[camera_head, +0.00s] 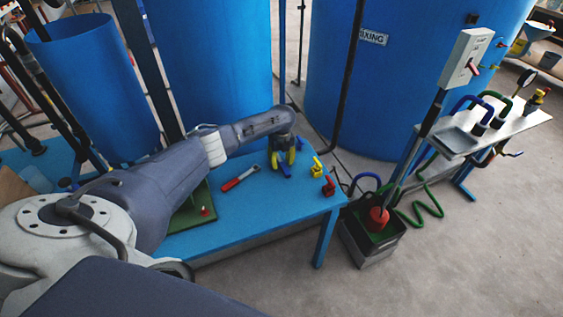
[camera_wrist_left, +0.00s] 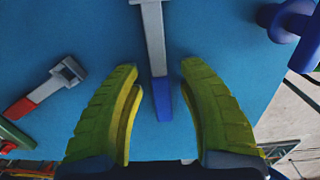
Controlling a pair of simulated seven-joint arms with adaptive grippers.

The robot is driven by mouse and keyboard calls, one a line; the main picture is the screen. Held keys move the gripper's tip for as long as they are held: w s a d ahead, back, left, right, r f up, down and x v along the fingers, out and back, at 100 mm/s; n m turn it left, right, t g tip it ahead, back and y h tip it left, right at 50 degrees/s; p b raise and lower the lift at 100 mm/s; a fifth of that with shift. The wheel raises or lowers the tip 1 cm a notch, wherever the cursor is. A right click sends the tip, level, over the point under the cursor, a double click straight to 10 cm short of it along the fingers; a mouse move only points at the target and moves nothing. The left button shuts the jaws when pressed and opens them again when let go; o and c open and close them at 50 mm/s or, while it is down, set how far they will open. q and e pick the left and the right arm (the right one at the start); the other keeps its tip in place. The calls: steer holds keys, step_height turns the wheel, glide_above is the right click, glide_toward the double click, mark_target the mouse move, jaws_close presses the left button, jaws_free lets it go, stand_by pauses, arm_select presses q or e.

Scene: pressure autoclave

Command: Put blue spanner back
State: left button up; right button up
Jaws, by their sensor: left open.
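The blue spanner has a grey metal shaft and a blue handle (camera_wrist_left: 163,101). It lies on the blue table (camera_wrist_left: 225,40), its handle end between the two fingers of my left gripper (camera_wrist_left: 160,78) in the left wrist view. Both fingers are yellow-green and stand apart, with a gap on each side of the handle. In the head view my left gripper (camera_head: 284,157) is over the table's back part, and a bit of blue handle shows beneath it. The spanner's far end runs out of the left wrist view. My right gripper is not in view.
A red-handled spanner (camera_head: 240,178) lies left of the gripper. A yellow fitting (camera_head: 318,167) and a red fitting (camera_head: 329,186) stand to the right. A green board (camera_head: 203,213) is partly behind my arm. Blue tanks (camera_head: 208,60) rise behind the table.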

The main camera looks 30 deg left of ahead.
mark_target(282, 162)
arm_select(q)
step_height(282, 162, up, 12)
stand_by(0.6)
steer(key=shift+r, duration=0.1)
